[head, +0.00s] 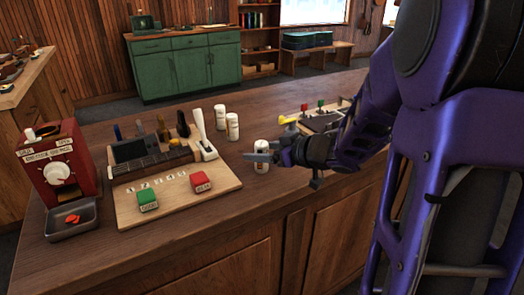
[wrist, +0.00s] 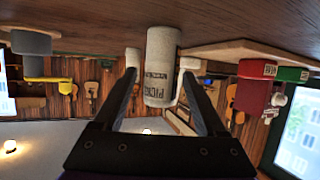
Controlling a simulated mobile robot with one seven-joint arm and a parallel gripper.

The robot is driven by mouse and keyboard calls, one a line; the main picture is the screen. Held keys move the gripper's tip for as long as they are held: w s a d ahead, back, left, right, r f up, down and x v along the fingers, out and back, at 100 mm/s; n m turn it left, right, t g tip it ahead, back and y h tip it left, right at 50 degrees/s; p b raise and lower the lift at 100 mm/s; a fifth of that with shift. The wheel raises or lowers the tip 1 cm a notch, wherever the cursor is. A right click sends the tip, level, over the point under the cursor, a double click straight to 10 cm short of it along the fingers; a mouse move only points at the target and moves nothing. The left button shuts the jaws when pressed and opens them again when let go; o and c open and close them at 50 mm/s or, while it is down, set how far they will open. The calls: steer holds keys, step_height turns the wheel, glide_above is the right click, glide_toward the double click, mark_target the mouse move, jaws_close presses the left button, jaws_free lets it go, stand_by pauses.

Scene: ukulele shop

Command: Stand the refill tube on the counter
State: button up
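A white refill tube (head: 262,147) with a dark label stands upright on the wooden counter (head: 262,205), near its front edge. My gripper (head: 258,157) reaches in from the right at the tube's height, and a grey finger crosses in front of the tube. The wrist view is upside down, with the counter at the top. There the tube (wrist: 161,55), marked with letters like "PICKS", sits between the two dark fingers of my gripper (wrist: 159,73). The fingers are spread, with a narrow gap showing on each side of the tube.
Two more white tubes (head: 232,127) (head: 219,117) stand farther back. A wooden board with a green block (head: 147,199) and a red block (head: 201,182) lies to the left. A red dispenser (head: 62,165) with a metal tray (head: 72,217) is at far left. The counter's front is clear.

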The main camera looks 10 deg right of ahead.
steer(key=shift+r, duration=0.3)
steer(key=p+v, duration=0.3)
steer(key=v, duration=0.9)
